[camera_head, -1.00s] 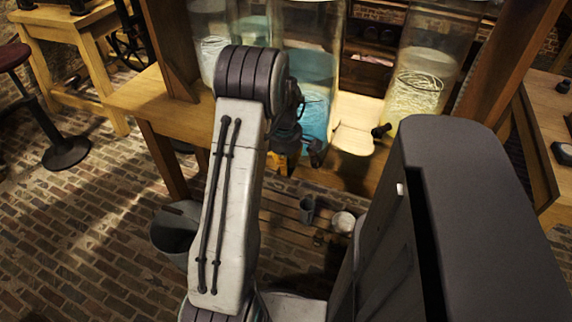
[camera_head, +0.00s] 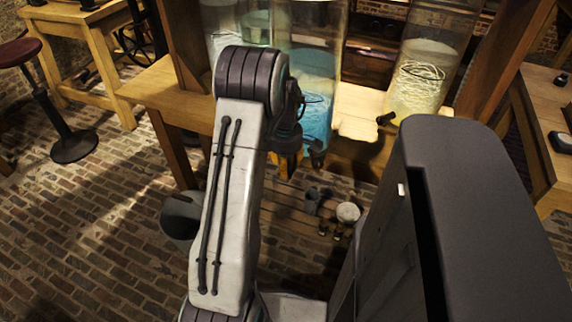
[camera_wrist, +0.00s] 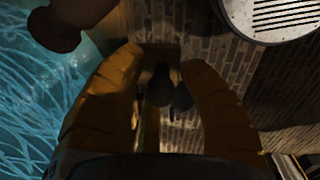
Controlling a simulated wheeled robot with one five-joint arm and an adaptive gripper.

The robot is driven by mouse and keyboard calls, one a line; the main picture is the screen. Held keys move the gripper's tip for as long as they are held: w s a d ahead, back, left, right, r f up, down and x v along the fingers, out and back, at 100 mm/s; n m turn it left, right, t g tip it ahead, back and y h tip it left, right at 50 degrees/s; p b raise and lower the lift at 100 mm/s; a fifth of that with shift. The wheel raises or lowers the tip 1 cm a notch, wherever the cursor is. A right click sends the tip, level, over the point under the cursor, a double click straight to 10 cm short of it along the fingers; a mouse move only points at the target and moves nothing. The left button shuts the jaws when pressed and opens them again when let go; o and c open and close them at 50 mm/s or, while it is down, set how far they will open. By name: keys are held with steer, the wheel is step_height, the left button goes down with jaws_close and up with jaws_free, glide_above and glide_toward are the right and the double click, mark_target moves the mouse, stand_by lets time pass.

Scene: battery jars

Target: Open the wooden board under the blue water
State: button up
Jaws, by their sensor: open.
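The blue water fills a tall glass jar (camera_head: 318,75) with pale strands inside, standing on the wooden bench just right of my arm in the head view. It fills the left of the wrist view (camera_wrist: 35,110). A dark tap (camera_head: 316,153) sticks out low at its front. The light wooden bench top (camera_head: 357,112) shows right of the jar. The board under the blue water is mostly hidden behind my arm, and I cannot make out its edges. My gripper (camera_wrist: 158,62) is open, with orange-brown fingers spread beside the blue jar.
A jar of yellowish liquid (camera_head: 420,75) stands to the right. A dark bucket (camera_head: 180,215) stands on the floor by my arm. A low slatted stand (camera_head: 285,205) holds small pots (camera_head: 312,198). A red stool (camera_head: 72,145) stands left. The brick floor at left is open.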

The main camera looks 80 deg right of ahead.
steer(key=shift+o, duration=0.7)
steer(key=shift+r, duration=0.1)
steer(key=shift+r, duration=0.5)
steer(key=r, duration=1.1)
steer(key=shift+a, duration=0.35)
